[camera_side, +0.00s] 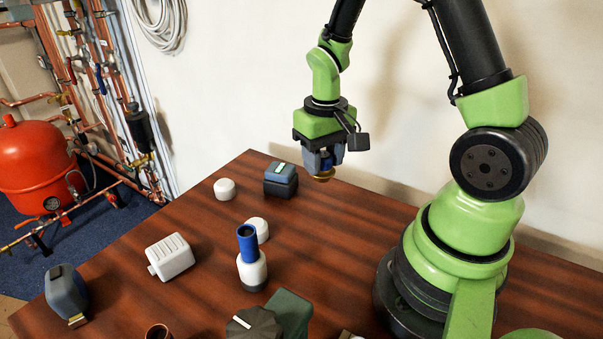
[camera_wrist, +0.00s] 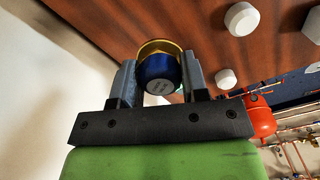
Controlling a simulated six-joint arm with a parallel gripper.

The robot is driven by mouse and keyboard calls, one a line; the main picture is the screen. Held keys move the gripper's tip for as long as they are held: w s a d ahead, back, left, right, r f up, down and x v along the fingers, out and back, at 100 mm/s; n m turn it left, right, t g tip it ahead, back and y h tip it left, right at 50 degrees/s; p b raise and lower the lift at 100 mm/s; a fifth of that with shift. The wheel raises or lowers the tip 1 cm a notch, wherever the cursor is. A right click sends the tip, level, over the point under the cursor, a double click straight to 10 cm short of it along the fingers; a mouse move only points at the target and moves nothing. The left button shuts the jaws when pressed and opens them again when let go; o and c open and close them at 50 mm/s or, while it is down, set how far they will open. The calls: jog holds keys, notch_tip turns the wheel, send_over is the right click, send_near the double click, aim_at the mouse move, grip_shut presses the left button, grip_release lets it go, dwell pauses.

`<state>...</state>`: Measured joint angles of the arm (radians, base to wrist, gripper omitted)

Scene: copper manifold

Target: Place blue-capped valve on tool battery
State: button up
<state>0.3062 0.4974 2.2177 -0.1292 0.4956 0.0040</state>
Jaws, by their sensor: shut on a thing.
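My gripper (camera_side: 325,165) is shut on the blue-capped valve and holds it in the air above the back of the table. In the wrist view, the valve's blue cap (camera_wrist: 158,75) and brass rim sit between the two grey fingers of my gripper (camera_wrist: 158,62). In the side view, the valve's brass end (camera_side: 323,175) points down, and the fingers partly hide its blue part. A blue-grey block with a pale label on top, which looks like the tool battery (camera_side: 280,180), stands on the table, lower and left of my gripper. A gap separates the valve from it.
Two round white caps (camera_side: 225,189) (camera_side: 257,229) lie near the battery. A blue-and-white cylinder (camera_side: 251,262) stands nearer the front. A white ribbed box (camera_side: 170,257) and a tape-measure-like case (camera_side: 66,292) lie left. A dark knob (camera_side: 254,324) is in front. Bare table lies right of the battery.

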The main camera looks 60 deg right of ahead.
jog(key=w+d+r+m, duration=0.2)
jog(key=w+r+m, duration=0.1)
jog(key=w, duration=0.3)
jog(key=w+d+r+m, duration=0.1)
jog(key=w+r+m, duration=0.2)
jog(key=w, duration=0.3)
send_near(280, 168)
notch_tip(280, 168, down, 5)
jog(key=shift+f, duration=0.1)
jog(key=shift+f, duration=0.15)
jog(key=o, duration=1)
jog(key=shift+c, duration=0.2)
